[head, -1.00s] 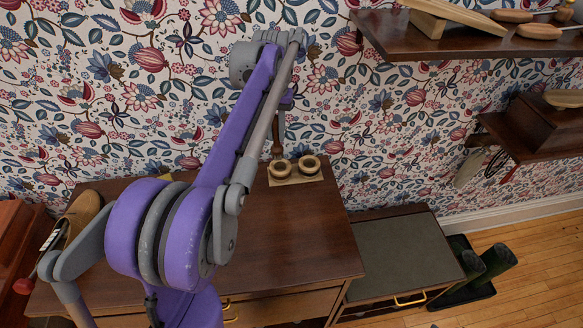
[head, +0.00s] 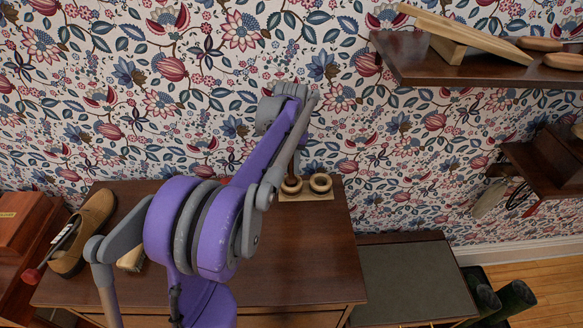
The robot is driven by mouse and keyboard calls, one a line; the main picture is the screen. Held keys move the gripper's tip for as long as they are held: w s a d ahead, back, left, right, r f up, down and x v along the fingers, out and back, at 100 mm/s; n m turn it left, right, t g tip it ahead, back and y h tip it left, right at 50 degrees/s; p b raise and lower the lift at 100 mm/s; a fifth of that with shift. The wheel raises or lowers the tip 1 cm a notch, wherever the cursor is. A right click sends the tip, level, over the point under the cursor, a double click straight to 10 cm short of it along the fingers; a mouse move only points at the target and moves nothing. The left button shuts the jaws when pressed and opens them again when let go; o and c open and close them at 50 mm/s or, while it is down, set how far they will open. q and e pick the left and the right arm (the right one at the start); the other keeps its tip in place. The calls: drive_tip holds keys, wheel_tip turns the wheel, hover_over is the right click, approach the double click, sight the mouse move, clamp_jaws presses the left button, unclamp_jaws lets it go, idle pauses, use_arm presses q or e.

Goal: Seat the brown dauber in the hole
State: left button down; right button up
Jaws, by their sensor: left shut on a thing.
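A pale block (head: 306,197) with two round wooden rings lies at the back right of the brown cabinet top, by the wall. The right ring (head: 321,182) shows an open middle. The brown dauber (head: 291,180) is upright at the left ring (head: 291,187); my arm hides much of it, and I cannot tell whether it is inside the hole or just above it. My left gripper (head: 297,157) is mostly hidden behind my purple and grey arm and is shut on the dauber from above. My right gripper is out of view.
A tan shoe (head: 82,230) stands on the left of the cabinet top (head: 310,255). A wall shelf (head: 475,70) with wooden items juts out at upper right. A lower grey-topped bench (head: 415,282) and dark boots (head: 515,296) are at right.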

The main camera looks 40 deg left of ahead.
use_arm(q)
drive_tip(key=shift+f, duration=0.45)
drive_tip(key=shift+f, duration=0.1)
drive_tip(key=c, duration=0.8)
unclamp_jaws()
drive_tip(key=shift+o, duration=0.2)
wheel_tip(320, 180, up, 12)
drive_tip(key=shift+r, duration=0.15)
drive_tip(key=s+d+f+m+t, duration=0.1)
drive_tip(key=s+d+f, duration=0.1)
drive_tip(key=s+d, duration=0.35)
drive_tip(key=s+d+f+m+t, duration=0.1)
drive_tip(key=s+d+f+t, duration=0.15)
drive_tip(key=d, duration=0.55)
drive_tip(key=s+d+f, duration=0.2)
drive_tip(key=s+f, duration=0.1)
drive_tip(key=s, duration=0.1)
drive_tip(key=s+d+f+m+t, duration=0.1)
drive_tip(key=s+d+f, duration=0.2)
drive_tip(key=f, duration=0.1)
drive_tip(key=s+d+f+m+t, duration=0.1)
drive_tip(key=s+d+f, duration=0.1)
drive_tip(key=s+f, duration=0.1)
drive_tip(key=shift+s+d+f, duration=0.15)
drive_tip(key=shift+s+f, duration=0.05)
drive_tip(key=shift+s, duration=0.2)
drive_tip(key=shift+s+d+f, duration=0.1)
drive_tip(key=shift+s+f, duration=0.1)
drive_tip(key=shift+s, duration=0.2)
